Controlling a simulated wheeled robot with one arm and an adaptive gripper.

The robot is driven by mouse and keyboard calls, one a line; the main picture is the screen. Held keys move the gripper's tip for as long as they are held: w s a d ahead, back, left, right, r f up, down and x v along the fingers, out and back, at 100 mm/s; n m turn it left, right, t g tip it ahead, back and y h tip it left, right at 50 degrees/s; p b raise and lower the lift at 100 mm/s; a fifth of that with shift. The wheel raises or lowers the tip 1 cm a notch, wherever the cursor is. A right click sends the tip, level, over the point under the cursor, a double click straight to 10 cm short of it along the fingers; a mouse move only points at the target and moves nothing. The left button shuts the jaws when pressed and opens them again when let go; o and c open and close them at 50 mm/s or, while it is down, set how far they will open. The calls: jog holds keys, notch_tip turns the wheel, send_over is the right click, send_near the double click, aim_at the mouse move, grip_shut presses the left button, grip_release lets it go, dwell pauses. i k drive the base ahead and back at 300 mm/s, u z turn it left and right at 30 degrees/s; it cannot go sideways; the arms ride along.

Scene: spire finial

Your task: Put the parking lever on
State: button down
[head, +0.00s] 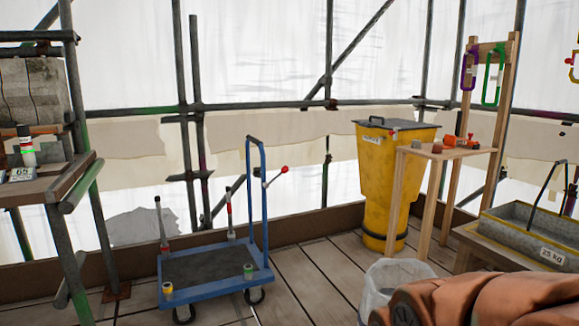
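A blue platform trolley (215,284) with a dark deck stands on the planks, left of centre. A short lever with a red knob (285,169) sticks out up and to the right from its blue push handle (264,200). A black-topped rod (161,223) and a red-and-white rod (230,214) stand upright at the trolley's back edge. The frame has no label that shows which of these is the parking lever. Two small cups, one yellow-banded (167,289) and one green-banded (248,272), sit at the front corners.
A yellow bin (381,185) and a wooden stand (426,151) with tools are behind right. A grey trough (530,236) is at right. Scaffold poles and a bench (45,185) border the left.

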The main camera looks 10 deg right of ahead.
aim_at(285, 169)
jog(key=i, duration=0.9)
jog(key=u, duration=0.65)
